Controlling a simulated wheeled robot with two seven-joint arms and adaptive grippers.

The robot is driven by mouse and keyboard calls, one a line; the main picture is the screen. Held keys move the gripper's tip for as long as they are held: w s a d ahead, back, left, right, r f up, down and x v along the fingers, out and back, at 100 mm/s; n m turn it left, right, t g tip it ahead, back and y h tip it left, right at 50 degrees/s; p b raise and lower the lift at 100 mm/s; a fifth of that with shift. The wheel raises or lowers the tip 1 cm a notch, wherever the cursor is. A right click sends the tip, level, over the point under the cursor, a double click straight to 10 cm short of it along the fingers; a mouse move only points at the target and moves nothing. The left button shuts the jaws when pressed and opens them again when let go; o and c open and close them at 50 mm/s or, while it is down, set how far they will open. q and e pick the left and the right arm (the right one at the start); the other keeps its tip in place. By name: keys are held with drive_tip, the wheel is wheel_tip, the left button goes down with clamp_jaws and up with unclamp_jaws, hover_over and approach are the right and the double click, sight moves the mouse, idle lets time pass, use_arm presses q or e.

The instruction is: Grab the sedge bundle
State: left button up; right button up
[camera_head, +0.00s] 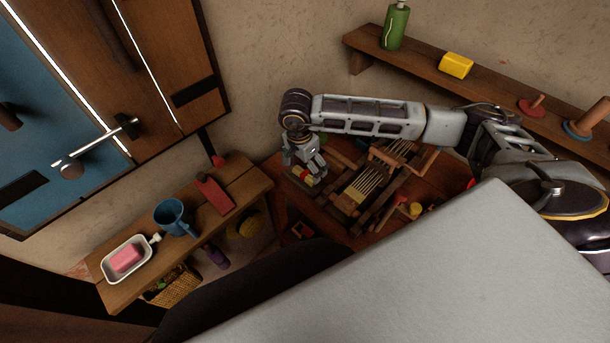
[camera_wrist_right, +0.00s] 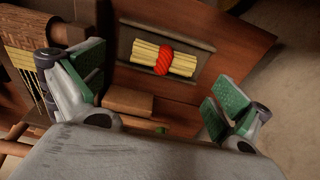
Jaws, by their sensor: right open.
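The sedge bundle (camera_wrist_right: 163,58) is a short sheaf of pale yellow stalks with a red binding round its middle. It lies in a shallow dark tray (camera_wrist_right: 200,75) on the red-brown table. My right gripper (camera_wrist_right: 155,95) is open, its green-padded fingers spread wide to either side with nothing between them; the bundle lies beyond the fingertips. In the head view my right gripper (camera_head: 312,172) hangs over the left part of the table, and the bundle (camera_head: 304,177) shows partly behind its fingers. My left gripper is not in view.
A wooden loom-like frame (camera_head: 365,185) with pale strands stands close right of the gripper; it also shows at the wrist view's left edge (camera_wrist_right: 30,60). A wooden bench (camera_head: 240,182) holds a blue mug (camera_head: 172,217) and pink soap (camera_head: 126,258). A wall shelf (camera_head: 485,85) runs behind my arm.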

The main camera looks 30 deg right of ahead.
sight(305, 172)
drive_tip(key=shift+f, duration=0.55)
drive_tip(key=f, duration=0.2)
drive_tip(key=p, duration=0.1)
drive_tip(key=shift+w+d+f, duration=0.1)
drive_tip(key=shift+w+f, duration=0.15)
drive_tip(key=shift+f, duration=0.15)
drive_tip(key=shift+d+f, duration=0.1)
drive_tip(key=shift+f, duration=0.55)
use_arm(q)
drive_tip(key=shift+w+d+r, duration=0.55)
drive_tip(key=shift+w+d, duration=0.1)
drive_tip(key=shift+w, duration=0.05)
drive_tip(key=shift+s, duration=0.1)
use_arm(e)
drive_tip(key=c, duration=1)
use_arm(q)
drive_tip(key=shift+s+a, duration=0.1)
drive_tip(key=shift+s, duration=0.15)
